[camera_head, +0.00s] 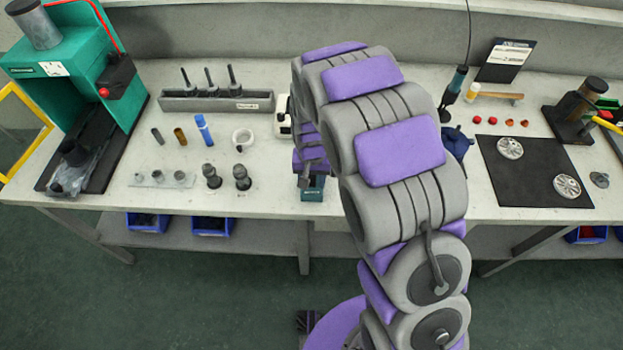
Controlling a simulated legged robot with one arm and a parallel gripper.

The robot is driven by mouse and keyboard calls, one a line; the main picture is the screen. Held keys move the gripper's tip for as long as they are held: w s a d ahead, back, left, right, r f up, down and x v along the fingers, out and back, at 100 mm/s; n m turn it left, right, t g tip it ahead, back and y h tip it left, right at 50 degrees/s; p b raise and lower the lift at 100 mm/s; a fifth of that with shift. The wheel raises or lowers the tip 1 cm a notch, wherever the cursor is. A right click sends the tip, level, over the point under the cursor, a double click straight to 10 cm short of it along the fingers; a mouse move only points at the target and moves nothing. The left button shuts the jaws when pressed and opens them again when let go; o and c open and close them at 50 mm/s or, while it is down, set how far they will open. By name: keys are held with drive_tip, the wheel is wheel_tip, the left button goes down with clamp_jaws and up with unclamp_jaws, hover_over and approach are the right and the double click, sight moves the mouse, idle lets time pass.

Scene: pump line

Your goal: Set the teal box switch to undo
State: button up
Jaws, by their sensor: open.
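A small teal box (313,194) sits at the front edge of the bench, near the middle of the picture. A pale label marks its front face. My gripper (306,179) is right above the box, pointing down at it, with its jaws open. Its purple and grey body covers the top of the box, so the switch and its setting are hidden. I cannot tell whether a finger touches the switch.
My arm hides the middle of the bench. A white device (283,119) stands behind my gripper. Two dark fittings (242,178) stand to its left, and a dark blue pot (457,142) to its right. A teal press (125,40) stands at the far left.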

clamp_jaws()
idle(0.5)
drive_tip(key=shift+w+r+g+p, duration=0.2)
drive_tip(key=shift+g+p, duration=0.3)
drive_tip(key=shift+p, duration=0.45)
drive_tip(key=shift+w+g+p, duration=0.25)
drive_tip(key=shift+g+p, duration=0.6)
drive_tip(key=shift+p, duration=0.2)
drive_tip(key=shift+w+g+p, duration=0.2)
drive_tip(key=shift+g+p, duration=0.65)
drive_tip(key=shift+p, duration=0.2)
unclamp_jaws()
drive_tip(key=shift+f, duration=0.1)
